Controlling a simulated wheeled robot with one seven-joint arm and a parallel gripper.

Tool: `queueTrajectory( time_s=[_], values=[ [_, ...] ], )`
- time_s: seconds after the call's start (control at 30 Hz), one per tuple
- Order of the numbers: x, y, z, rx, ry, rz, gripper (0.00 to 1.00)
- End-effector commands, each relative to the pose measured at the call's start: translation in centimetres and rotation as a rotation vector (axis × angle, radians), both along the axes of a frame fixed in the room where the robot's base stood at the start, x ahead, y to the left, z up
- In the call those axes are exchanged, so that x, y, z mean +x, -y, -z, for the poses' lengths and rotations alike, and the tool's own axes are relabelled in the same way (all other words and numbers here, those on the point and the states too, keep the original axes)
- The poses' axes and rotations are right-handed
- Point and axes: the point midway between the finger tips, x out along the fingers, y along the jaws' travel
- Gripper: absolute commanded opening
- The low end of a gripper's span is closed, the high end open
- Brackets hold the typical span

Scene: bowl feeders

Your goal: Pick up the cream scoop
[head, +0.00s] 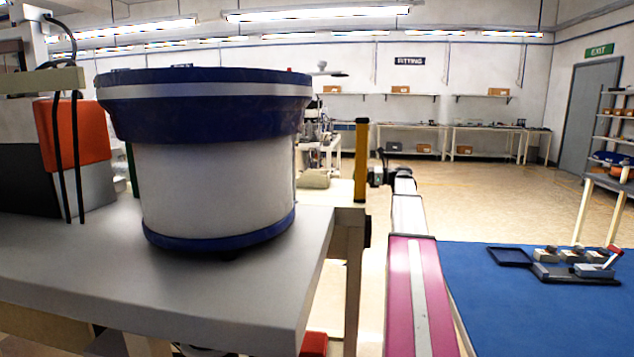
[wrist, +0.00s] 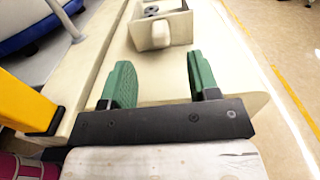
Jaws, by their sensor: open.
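The cream scoop (wrist: 179,27) lies on a cream bench top in the wrist view, at the top middle. It looks like a box-shaped body with a blunt stub (wrist: 160,34) toward me, and small dark round parts show in it. In the head view a small beige shape (head: 316,179), probably the scoop, sits on the bench beyond the big bowl feeder. My gripper (wrist: 158,74) has two green fingers, spread wide with nothing between them. The scoop is ahead of the fingertips, apart from them. The gripper also shows in the head view (head: 377,168), small and dark.
A large blue and white bowl feeder (head: 215,185) stands on a grey table (head: 270,275) at left. A yellow post (head: 361,160) rises beside the bench, near my arm. A blue table top (head: 500,310) with a dark tray of parts is at right. Open floor lies beyond.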

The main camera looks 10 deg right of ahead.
Motion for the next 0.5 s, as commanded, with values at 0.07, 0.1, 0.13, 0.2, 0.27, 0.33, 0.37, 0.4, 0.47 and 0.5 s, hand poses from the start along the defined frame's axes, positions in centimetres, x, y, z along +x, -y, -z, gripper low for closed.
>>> queueTrajectory(
  time_s=[0.07,0.1,0.13,0.2,0.27,0.33,0.37,0.4,0.47,0.5],
  values=[
    [0.4,-1.1,0.0,0.000,0.000,-0.002,0.55],
    [0.6,-1.4,0.0,0.000,0.000,-0.001,0.55],
    [0.6,-1.6,0.0,0.000,0.000,-0.001,0.55],
    [0.8,-1.8,0.0,0.000,0.000,0.000,0.55],
    [0.9,-2.1,0.0,-0.001,0.000,0.000,0.55],
    [1.1,-2.8,-0.1,-0.001,0.000,-0.001,0.55],
    [1.3,-3.1,-0.1,-0.001,0.000,-0.001,0.55],
    [1.5,-3.7,-0.1,-0.001,0.000,-0.002,0.55],
    [1.8,-4.5,-0.1,-0.001,0.000,-0.002,0.55],
    [2.0,-5.0,-0.1,-0.001,0.000,-0.001,0.55]
  ],
)
